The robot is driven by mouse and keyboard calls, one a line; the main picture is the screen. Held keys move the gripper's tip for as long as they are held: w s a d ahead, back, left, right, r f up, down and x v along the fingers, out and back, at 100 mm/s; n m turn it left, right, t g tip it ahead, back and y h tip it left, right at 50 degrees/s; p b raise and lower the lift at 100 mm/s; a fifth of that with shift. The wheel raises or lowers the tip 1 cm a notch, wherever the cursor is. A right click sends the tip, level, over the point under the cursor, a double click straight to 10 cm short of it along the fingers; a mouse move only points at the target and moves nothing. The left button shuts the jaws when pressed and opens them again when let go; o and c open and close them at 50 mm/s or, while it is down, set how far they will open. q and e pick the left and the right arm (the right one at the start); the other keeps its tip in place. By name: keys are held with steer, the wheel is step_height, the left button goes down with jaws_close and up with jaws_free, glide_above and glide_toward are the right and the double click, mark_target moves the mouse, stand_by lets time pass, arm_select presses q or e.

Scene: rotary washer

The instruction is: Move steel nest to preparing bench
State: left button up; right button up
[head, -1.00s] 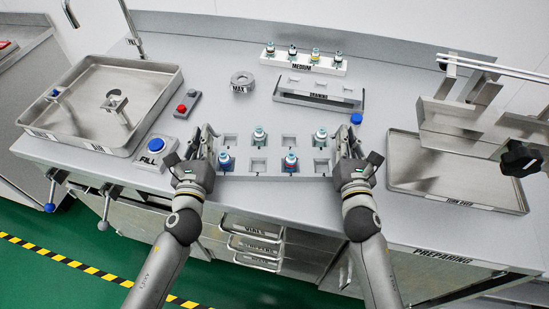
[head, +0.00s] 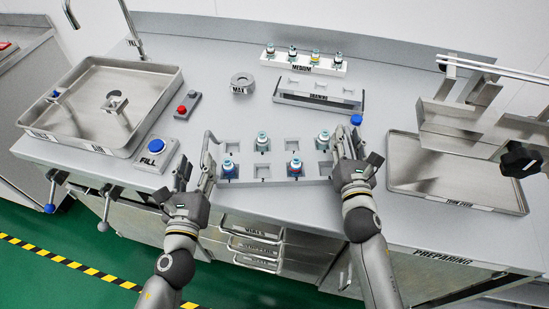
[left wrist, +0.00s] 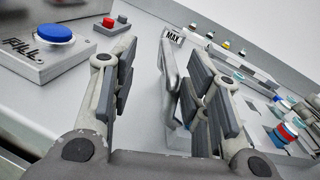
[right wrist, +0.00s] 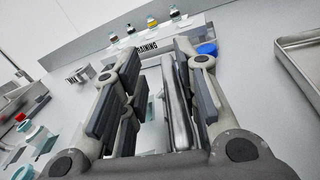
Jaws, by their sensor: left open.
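The steel nest (head: 277,156) is a grey rack with square wells and a handle at each end. It stands on the bench and holds several vials with teal caps, such as a blue-banded vial (head: 229,168) and a red-banded vial (head: 295,166). My left gripper (head: 194,170) is open in front of the nest's left handle (head: 208,148); in the left wrist view, the handle (left wrist: 170,85) shows between or just beyond the fingers. My right gripper (head: 350,146) is at the right handle, which stands between its spread fingers in the right wrist view (right wrist: 177,105). The preparing bench (head: 440,258) is at right.
A shallow tray (head: 450,195) and a steel fixture (head: 465,115) occupy the right side. A draining rack (head: 320,101) and medium rack (head: 302,65) are behind. A basin (head: 80,135) and FILL button (head: 156,146) are at left.

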steer(key=o, duration=0.8)
steer(key=shift+s, duration=0.1)
steer(key=shift+s+a, duration=0.1)
steer(key=shift+s, duration=3.55)
